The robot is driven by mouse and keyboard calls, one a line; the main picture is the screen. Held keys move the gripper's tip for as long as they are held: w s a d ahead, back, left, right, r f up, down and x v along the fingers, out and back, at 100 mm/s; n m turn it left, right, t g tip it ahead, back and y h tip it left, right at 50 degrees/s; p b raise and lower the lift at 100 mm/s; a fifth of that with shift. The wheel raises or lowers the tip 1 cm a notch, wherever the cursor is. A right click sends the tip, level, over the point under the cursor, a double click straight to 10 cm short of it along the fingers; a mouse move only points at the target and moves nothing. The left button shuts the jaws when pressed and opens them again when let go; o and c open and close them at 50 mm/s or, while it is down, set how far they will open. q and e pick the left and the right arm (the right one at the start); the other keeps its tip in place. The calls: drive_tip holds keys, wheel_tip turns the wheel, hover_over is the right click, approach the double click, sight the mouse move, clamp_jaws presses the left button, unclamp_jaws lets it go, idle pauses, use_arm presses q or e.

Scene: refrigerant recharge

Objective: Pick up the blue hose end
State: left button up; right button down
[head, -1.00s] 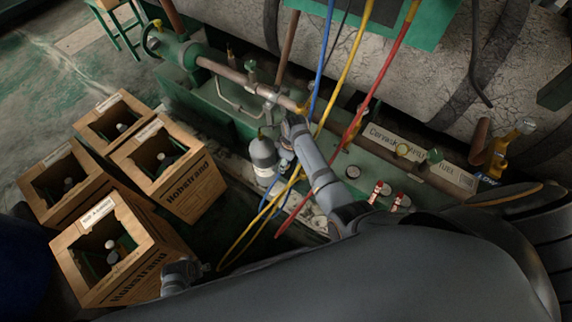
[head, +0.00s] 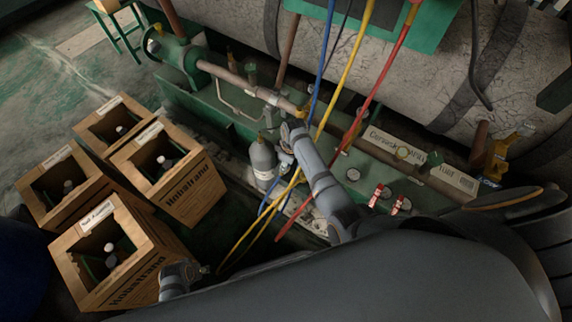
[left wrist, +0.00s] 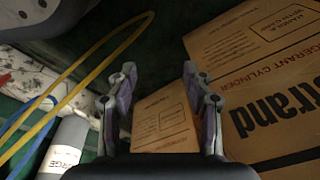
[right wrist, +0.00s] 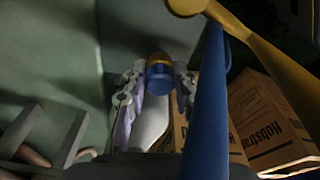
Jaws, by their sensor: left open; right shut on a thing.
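The blue hose (head: 324,62) hangs from above beside a yellow and a red hose and passes behind my right arm in the head view. In the right wrist view, the blue hose (right wrist: 208,110) runs close in front of the camera. A blue end piece with a brass-coloured tip (right wrist: 160,76) sits between the fingertips of my right gripper (right wrist: 158,84), which is shut on it. In the head view my right gripper (head: 286,160) is small and partly hidden near the grey cylinder. My left gripper (left wrist: 160,80) is open and empty near the cardboard boxes.
Several open cardboard boxes (head: 190,192) holding cylinders stand at left. A grey cylinder (head: 263,160) stands by the green machine base. A yellow hose (head: 245,235) and the red hose (head: 290,222) hang low between the arms. Gauges and red-handled valves (head: 377,194) line the machine.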

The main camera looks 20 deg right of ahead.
wheel_tip(320, 180, up, 4)
drive_tip(key=shift+r+p, duration=0.2)
drive_tip(key=shift+p, duration=0.8)
use_arm(q)
drive_tip(key=s+a+f+p, duration=0.1)
drive_tip(key=s+f, duration=0.4)
drive_tip(key=s, duration=0.1)
drive_tip(key=shift+a+p, duration=0.35)
use_arm(e)
drive_tip(key=shift+r, duration=2.75)
use_arm(q)
drive_tip(key=shift+s, duration=0.1)
